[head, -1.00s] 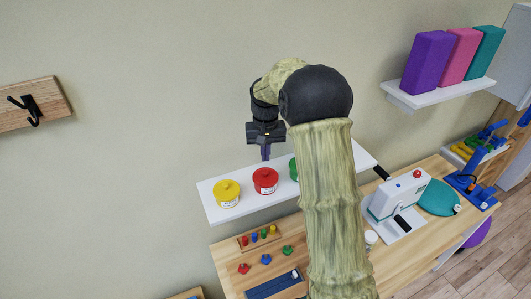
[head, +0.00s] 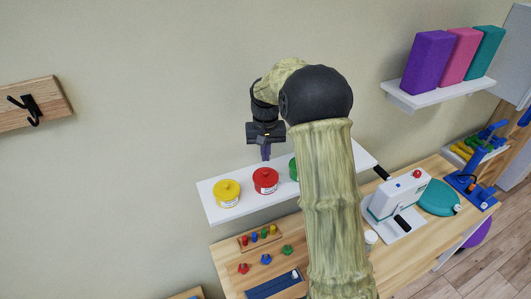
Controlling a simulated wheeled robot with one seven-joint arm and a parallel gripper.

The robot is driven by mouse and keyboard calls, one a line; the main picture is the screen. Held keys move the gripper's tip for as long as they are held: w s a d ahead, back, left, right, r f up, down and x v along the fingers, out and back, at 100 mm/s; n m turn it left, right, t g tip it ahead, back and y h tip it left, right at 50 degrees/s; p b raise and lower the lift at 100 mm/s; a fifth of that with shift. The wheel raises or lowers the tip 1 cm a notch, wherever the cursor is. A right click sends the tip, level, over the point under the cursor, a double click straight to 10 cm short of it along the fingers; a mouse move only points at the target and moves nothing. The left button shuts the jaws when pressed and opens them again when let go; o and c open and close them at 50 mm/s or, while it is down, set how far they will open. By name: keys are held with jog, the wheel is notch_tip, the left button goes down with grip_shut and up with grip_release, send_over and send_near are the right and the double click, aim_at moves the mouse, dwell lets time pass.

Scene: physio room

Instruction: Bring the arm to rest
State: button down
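My gripper (head: 266,153) hangs fingers-down above the white shelf, at the upper middle of the head view. It is above and slightly behind the red pot in the picture. Its fingers show as one narrow dark purple shape, so their opening is not clear. I see nothing held between them. My arm (head: 333,200) rises from the bottom of the view, bends at a black joint and reaches left to the gripper. It hides part of the shelf and of the table.
The white shelf (head: 217,212) bears a yellow pot (head: 227,194), a red pot (head: 265,181) and a partly hidden green pot (head: 293,169). Below, the wooden table (head: 225,258) holds a peg board, knobs and a white device (head: 398,196). A wall shelf (head: 440,93) with foam blocks is at right.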

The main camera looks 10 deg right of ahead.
aim_at(266, 171)
jog(key=shift+f+b, duration=1.5)
jog(key=shift+f, duration=0.9)
jog(key=shift+r, duration=0.1)
jog(key=shift+r+p, duration=2.3)
jog(key=shift+r, duration=1.15)
jog(key=shift+t, duration=0.3)
jog(key=s+f+b, duration=0.4)
jog(key=shift+s+f+b, duration=0.15)
jog(key=shift+f+b, duration=0.05)
jog(key=shift+b, duration=0.2)
jog(key=s+f+t+b, duration=0.1)
jog(key=s+f+b, duration=0.5)
jog(key=s, duration=0.4)
jog(key=s+f+n+t+b, duration=0.1)
jog(key=s+f+b, duration=0.5)
jog(key=s, duration=0.5)
jog(key=shift+s+b+x, duration=0.25)
jog(key=shift+b+x, duration=0.05)
jog(key=shift+x, duration=0.75)
jog(key=shift+f, duration=0.1)
